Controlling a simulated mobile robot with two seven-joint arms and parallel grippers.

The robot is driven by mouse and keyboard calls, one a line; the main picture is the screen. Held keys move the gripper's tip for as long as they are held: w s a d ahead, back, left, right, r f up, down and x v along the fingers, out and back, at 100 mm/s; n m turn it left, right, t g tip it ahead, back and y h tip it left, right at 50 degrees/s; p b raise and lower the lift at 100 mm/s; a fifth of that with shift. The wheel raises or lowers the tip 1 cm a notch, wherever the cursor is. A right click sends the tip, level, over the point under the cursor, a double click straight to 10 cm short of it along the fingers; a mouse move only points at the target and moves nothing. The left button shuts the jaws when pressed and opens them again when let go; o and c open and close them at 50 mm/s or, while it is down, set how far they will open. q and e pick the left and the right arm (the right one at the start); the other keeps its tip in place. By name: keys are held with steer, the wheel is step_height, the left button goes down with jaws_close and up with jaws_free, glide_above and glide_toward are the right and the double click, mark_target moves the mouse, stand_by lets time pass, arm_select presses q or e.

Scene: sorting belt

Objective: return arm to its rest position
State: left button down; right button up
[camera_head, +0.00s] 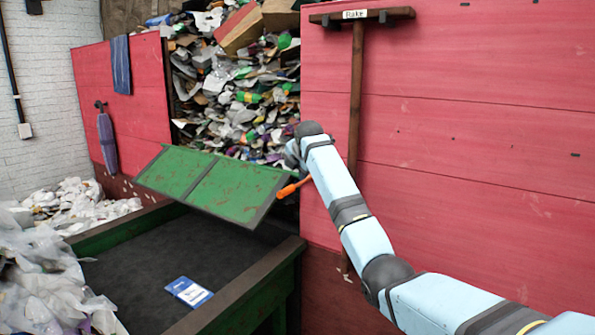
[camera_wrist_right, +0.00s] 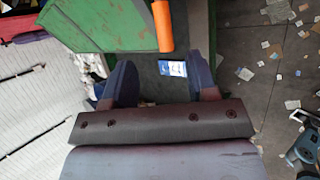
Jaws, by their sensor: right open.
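My right arm reaches up from the lower right in the head view. My right gripper (camera_head: 292,155) is at its far end, by the right edge of a raised green panel (camera_head: 232,188) with an orange handle (camera_head: 294,187). In the right wrist view my right gripper (camera_wrist_right: 162,78) has its two dark fingers spread, with nothing held between them. The orange handle (camera_wrist_right: 162,26) shows beyond the fingers and apart from them. The green panel (camera_wrist_right: 100,25) is at the upper left there. My left gripper is not in view.
Below the panel is a dark belt (camera_head: 180,262) in a green frame, with a blue and white packet (camera_head: 188,291) on it. Plastic waste (camera_head: 45,285) lies at the left. A red wall (camera_head: 470,150) with a wooden rake (camera_head: 357,90) stands beside my arm.

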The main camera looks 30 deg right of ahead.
stand_by(0.5)
steer(key=s+a+f+m, duration=0.1)
steer(key=s+a+f, duration=0.15)
steer(key=f, duration=0.45)
steer(key=s+a+f+m, duration=0.1)
steer(key=a+f, duration=0.2)
steer(key=f, duration=0.4)
steer(key=s+a+f+m, duration=0.1)
steer(key=a+f, duration=0.2)
steer(key=f, duration=0.5)
steer(key=s+a+f+m+t+y, duration=0.1)
steer(key=s+a+f+m, duration=0.1)
steer(key=s+a+f, duration=0.35)
steer(key=s+a+f+m+t+y, duration=0.1)
steer(key=s+a+f+m, duration=0.15)
steer(key=s+f, duration=0.6)
steer(key=s+a+f+m+y, duration=0.1)
steer(key=s+a+f+m, duration=0.2)
steer(key=s, duration=0.8)
steer(key=s+a+f+m+y, duration=0.1)
steer(key=s+a+f+m, duration=0.2)
steer(key=s+a, duration=0.4)
steer(key=s+a+f+m+t+y, duration=0.1)
steer(key=s+a+f+m, duration=0.3)
steer(key=s, duration=1.1)
steer(key=shift+a+y, duration=0.4)
steer(key=shift+a, duration=0.65)
